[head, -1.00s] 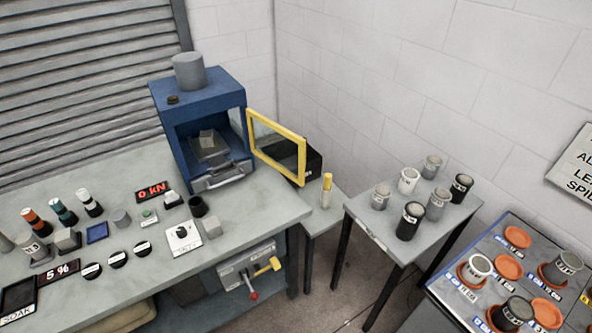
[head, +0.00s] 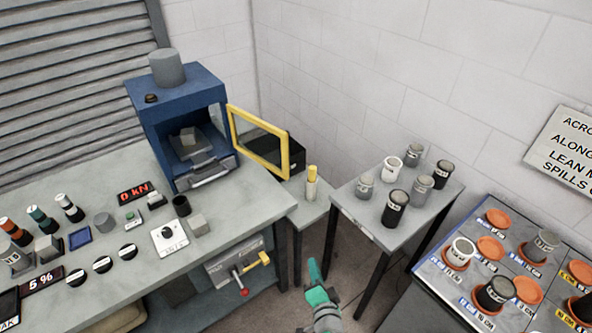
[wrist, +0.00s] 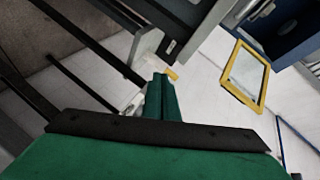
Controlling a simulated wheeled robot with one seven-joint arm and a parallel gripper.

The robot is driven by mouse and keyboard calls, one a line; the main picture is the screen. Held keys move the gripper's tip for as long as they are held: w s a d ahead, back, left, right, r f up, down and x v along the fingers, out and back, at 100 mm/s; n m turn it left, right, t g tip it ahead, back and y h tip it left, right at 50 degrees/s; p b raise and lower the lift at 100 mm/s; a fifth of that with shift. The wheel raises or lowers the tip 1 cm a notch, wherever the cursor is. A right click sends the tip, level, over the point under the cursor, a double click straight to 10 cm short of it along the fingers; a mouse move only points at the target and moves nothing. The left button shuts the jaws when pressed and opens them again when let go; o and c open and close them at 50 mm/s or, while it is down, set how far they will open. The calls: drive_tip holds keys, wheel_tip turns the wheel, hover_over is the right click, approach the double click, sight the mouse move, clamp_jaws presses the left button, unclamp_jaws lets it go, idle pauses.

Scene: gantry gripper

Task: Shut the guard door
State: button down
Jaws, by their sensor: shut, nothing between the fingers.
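The guard door (head: 258,142) is a clear panel in a yellow frame. It stands swung open to the right of the blue press (head: 179,97), hinged at the press's right front edge. My gripper (head: 313,268) is green, shut and empty, low in front of the gap between the bench and the small table, well apart from the door. In the wrist view the gripper (wrist: 162,85) points forward, and the yellow door (wrist: 246,75) shows at the upper right beside the blue press (wrist: 298,45).
The grey bench (head: 130,230) carries a 0 kN display (head: 133,193), knobs and small cylinders. A yellow-capped bottle (head: 312,183) stands on a low shelf near the door. The small table (head: 428,205) holds several pots. A tray of orange saucers (head: 440,268) is at right.

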drive_tip(key=w+d+r+t+y, duration=0.15)
drive_tip(key=w+r+y, duration=0.55)
drive_tip(key=w+r, duration=1.3)
drive_tip(key=w+a+r, duration=0.1)
drive_tip(key=w+a, duration=0.2)
drive_tip(key=a, duration=0.3)
drive_tip(key=shift+w+a+r+m, duration=0.35)
drive_tip(key=shift+r+m, duration=0.05)
drive_tip(key=shift+s+a, duration=0.1)
